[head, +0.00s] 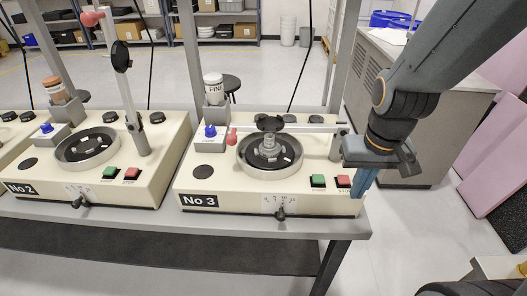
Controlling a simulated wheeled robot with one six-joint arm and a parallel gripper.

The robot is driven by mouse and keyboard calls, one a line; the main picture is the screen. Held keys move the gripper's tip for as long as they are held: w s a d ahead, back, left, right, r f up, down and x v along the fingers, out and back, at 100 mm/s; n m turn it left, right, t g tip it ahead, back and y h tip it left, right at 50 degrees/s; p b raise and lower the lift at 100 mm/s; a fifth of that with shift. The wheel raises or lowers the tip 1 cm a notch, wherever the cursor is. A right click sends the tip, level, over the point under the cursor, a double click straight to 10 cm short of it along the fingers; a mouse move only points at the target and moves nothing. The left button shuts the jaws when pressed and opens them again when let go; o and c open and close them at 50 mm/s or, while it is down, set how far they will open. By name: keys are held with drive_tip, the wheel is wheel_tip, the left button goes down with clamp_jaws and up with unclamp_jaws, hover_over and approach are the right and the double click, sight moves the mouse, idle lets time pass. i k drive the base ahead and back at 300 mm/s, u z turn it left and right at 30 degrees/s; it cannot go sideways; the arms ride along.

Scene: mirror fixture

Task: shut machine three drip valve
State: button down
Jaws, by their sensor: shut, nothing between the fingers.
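Machine No 3 (187,182) is a cream box on the grey bench, with its number on a black label. On its back left, a white bottle marked "FINE" (213,82) stands on a grey block (215,116). A blue knob (210,131) sits in front of the bottle, likely the drip valve; its setting is too small to tell. My gripper (362,190) is shut and empty. It points down by the machine's right front corner, well to the right of the blue knob. Whether it touches the machine is unclear.
Green (318,181) and red (343,181) buttons and a front lever (281,213) are near. Machine No 2 (40,195) stands left, arm raised.

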sight(210, 131)
drive_tip(key=z, duration=0.1)
drive_tip(key=k, duration=1)
drive_tip(key=u, duration=1.1)
drive_tip(key=i, duration=1.25)
drive_tip(key=u, duration=0.15)
